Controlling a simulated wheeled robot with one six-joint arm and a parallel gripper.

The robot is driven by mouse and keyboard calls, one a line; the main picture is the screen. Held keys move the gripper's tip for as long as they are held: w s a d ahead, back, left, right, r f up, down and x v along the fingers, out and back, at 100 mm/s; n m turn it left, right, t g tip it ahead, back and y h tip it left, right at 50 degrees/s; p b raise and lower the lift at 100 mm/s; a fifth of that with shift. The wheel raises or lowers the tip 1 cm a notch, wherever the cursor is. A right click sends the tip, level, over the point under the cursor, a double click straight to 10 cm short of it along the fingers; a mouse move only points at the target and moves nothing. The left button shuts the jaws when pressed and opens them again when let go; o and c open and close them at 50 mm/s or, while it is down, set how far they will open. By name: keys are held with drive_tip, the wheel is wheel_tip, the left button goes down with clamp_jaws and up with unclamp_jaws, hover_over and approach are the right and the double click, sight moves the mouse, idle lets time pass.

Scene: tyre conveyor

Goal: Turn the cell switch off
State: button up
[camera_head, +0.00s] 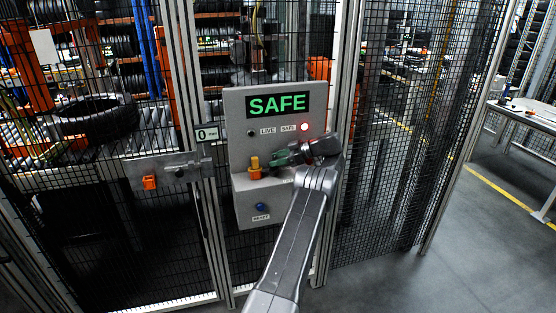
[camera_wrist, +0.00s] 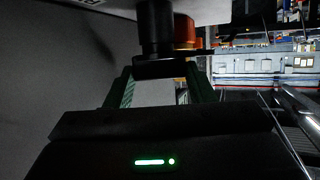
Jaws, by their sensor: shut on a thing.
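The grey control box (camera_head: 237,125) stands on the cage front, with a display (camera_head: 278,105) reading SAFE in green. My gripper (camera_head: 278,160) is at the box's middle, below the lamps. In the wrist view my gripper (camera_wrist: 160,88) has its green-sided fingers on either side of a black part, which appears to be the cell switch (camera_wrist: 156,35). The gripper is shut on it. In the head view the gripper and wrist hide the switch, so its setting cannot be read.
A yellow-and-orange part (camera_head: 255,168) sits left of my gripper on the box. A blue reset button (camera_head: 261,207) is below. A latch with an orange piece (camera_head: 150,182) is on the gate at left. Mesh fence (camera_head: 400,150) stands close at right; open floor lies beyond.

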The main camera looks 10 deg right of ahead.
drive_tip(key=shift+w+r, duration=0.1)
idle(0.7)
drive_tip(key=o, duration=0.8)
drive_tip(key=shift+c, duration=0.2)
drive_tip(key=shift+o, duration=1.1)
drive_tip(key=shift+r, duration=0.1)
drive_tip(key=shift+s+a+m+t+h, duration=0.2)
drive_tip(key=shift+m+t+h, duration=0.1)
drive_tip(key=shift+m+t, duration=0.25)
